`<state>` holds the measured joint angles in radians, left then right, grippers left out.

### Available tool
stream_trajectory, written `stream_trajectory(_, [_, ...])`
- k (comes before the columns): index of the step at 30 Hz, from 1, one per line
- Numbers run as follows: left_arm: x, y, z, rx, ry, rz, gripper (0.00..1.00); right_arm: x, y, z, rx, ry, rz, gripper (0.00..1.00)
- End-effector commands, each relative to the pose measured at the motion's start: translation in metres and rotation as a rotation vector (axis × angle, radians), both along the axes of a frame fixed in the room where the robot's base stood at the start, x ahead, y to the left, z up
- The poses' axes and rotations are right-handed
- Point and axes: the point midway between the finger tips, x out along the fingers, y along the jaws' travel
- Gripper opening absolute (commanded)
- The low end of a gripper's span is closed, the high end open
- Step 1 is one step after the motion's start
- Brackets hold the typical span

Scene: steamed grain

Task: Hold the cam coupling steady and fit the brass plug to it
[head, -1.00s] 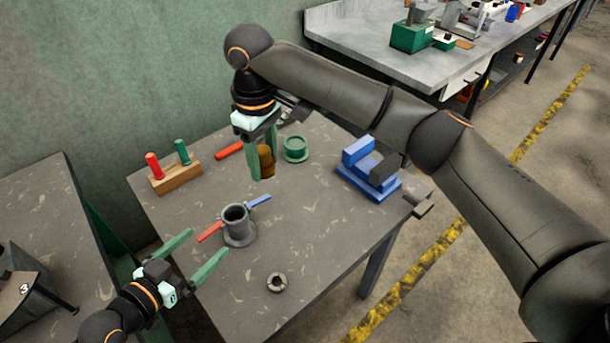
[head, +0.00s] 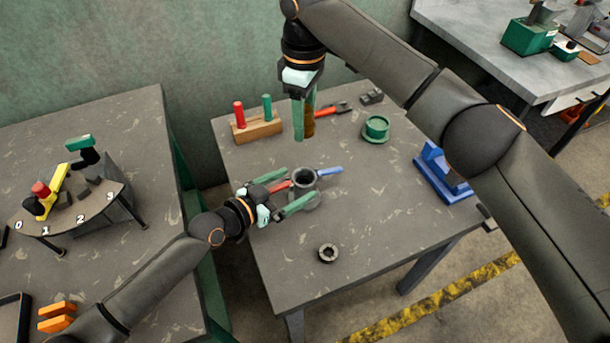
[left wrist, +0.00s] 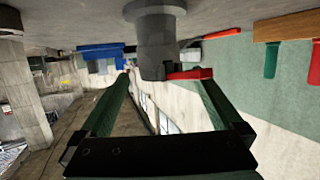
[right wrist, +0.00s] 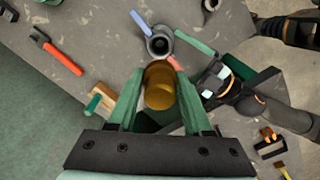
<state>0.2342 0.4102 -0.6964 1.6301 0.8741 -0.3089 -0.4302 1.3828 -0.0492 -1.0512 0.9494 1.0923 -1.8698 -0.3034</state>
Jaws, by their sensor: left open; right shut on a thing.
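The cam coupling (head: 304,180) is a dark grey upright cup on a round base, with one red and one blue lever. It stands on the middle table. My left gripper (head: 299,186) is open, its fingertips reaching to either side of the coupling. In the left wrist view the coupling (left wrist: 156,45) shows between the fingers, its red lever by the right finger; I see no clear contact. My right gripper (head: 304,132) points down, shut on the brass plug (head: 309,122), above the table behind the coupling. The plug (right wrist: 160,88) also shows in the right wrist view, apart from the coupling.
A wooden block (head: 257,131) with red and green pegs, a red-handled tool (head: 335,108) and a green round part (head: 376,129) lie behind. A blue fixture (head: 440,172) is at right. A dark ring (head: 328,253) lies in front, with bare tabletop around it.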

Motion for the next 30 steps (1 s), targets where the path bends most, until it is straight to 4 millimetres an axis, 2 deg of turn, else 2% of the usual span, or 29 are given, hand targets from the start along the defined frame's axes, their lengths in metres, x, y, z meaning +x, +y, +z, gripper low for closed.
stream_trajectory(3, [0.013,-0.014,-0.004,-0.001,-0.002,-0.001,1.00,0.000,0.000,0.001,0.001,-0.001,0.000,0.00])
stream_trajectory(9, [0.025,-0.026,-0.010,0.000,0.000,-0.001,1.00,0.000,0.000,0.001,0.001,-0.001,0.000,0.00])
stream_trajectory(21, [0.029,-0.029,-0.012,0.000,-0.002,-0.002,1.00,0.000,0.000,0.001,0.001,-0.001,0.000,0.00])
stream_trajectory(30, [0.028,-0.029,-0.012,0.000,0.000,-0.001,0.67,0.000,0.000,0.001,0.001,-0.001,0.000,0.00])
